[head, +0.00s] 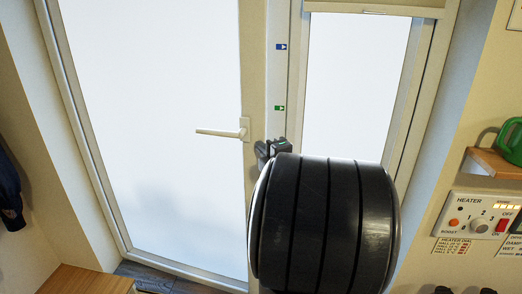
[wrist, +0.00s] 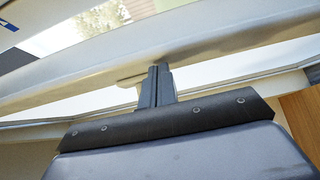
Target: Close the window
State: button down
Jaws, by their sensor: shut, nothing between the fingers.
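A tall glazed panel (head: 150,120) with a pale frame and a horizontal lever handle (head: 222,132) fills the left of the head view. A narrower window pane (head: 355,85) is to its right, past a post. I cannot tell which of these is the window, or whether either stands ajar. My gripper (head: 272,148) is just below and right of the lever, near the post; my black arm link hides much around it. In the wrist view my gripper (wrist: 156,88) is shut and empty, its tips close to a pale frame bar (wrist: 190,60). Contact is unclear.
The post carries a blue arrow label (head: 281,46) and a green one (head: 279,107). On the right wall are a heater control panel (head: 470,222) and a wooden shelf (head: 488,164) with a green can (head: 513,145). A wooden surface (head: 85,281) is at bottom left.

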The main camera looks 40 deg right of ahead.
jog(key=shift+d, duration=0.1)
jog(key=w+d+n+y+p, duration=0.1)
jog(key=w+d, duration=0.2)
jog(key=d, duration=0.2)
jog(key=shift+w+d+p, duration=0.3)
jog(key=shift+w+d, duration=0.05)
jog(key=shift+a, duration=0.1)
